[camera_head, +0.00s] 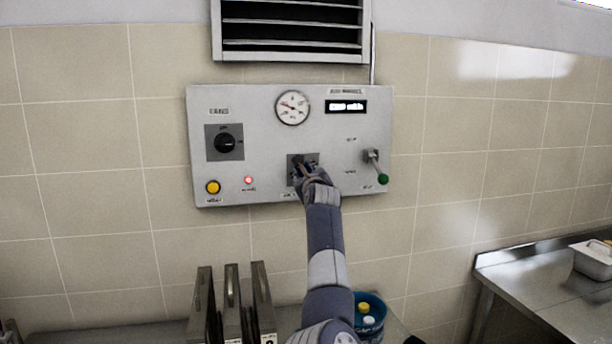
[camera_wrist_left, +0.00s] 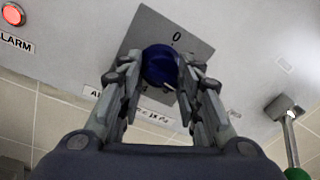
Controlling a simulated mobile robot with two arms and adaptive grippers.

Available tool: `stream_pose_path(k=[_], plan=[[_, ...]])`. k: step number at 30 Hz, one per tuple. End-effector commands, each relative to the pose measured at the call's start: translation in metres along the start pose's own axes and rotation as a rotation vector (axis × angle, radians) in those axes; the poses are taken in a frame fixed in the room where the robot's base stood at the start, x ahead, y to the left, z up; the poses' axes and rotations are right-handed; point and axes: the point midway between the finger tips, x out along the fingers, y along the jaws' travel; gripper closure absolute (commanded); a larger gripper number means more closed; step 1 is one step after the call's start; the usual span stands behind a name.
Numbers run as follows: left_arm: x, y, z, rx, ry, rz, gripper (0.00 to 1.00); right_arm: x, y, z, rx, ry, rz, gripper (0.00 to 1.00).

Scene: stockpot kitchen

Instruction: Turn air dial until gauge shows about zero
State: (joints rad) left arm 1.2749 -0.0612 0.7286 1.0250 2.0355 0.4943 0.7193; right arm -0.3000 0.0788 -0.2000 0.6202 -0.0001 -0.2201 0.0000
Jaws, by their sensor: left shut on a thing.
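The air dial is a dark blue round knob (camera_wrist_left: 160,66) on a grey square plate (camera_wrist_left: 188,30) with a "0" mark above it. My left gripper (camera_wrist_left: 161,84) is shut on the knob, a finger on each side. In the head view my left gripper (camera_head: 303,170) covers most of the dial at the lower middle of the panel. The round white gauge (camera_head: 293,107) sits above the dial. Its needle seems to lie toward the left, but its scale is too small to read. My right gripper is not in view.
The grey panel (camera_head: 260,180) also holds a black knob (camera_head: 225,142), a yellow button (camera_head: 213,187), a lit red lamp (camera_head: 249,180), a small display (camera_head: 346,107) and a green-tipped lever (camera_head: 377,168). Metal folders (camera_head: 232,305) and a blue tub (camera_head: 371,325) stand below.

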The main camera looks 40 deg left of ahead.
Motion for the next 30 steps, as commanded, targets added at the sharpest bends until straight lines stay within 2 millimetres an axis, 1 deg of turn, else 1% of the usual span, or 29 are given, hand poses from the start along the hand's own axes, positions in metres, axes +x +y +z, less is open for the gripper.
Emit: stream_pose_path(k=[12, 18, 24, 30], plan=[[0.0, -0.0006, 0.0009, 0.343, 0.025, 0.016, 0.91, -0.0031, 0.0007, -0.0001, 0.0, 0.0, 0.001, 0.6], [0.0001, -0.0007, 0.0017, 0.487, 0.034, 0.022, 0.91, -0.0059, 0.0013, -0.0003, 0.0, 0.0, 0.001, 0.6], [0.0001, -0.0006, 0.0018, 0.588, 0.041, 0.028, 0.91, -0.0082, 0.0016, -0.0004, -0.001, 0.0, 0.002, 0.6], [0.0, -0.0009, 0.0018, 0.641, 0.044, 0.029, 0.91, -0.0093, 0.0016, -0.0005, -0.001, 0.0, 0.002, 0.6]])
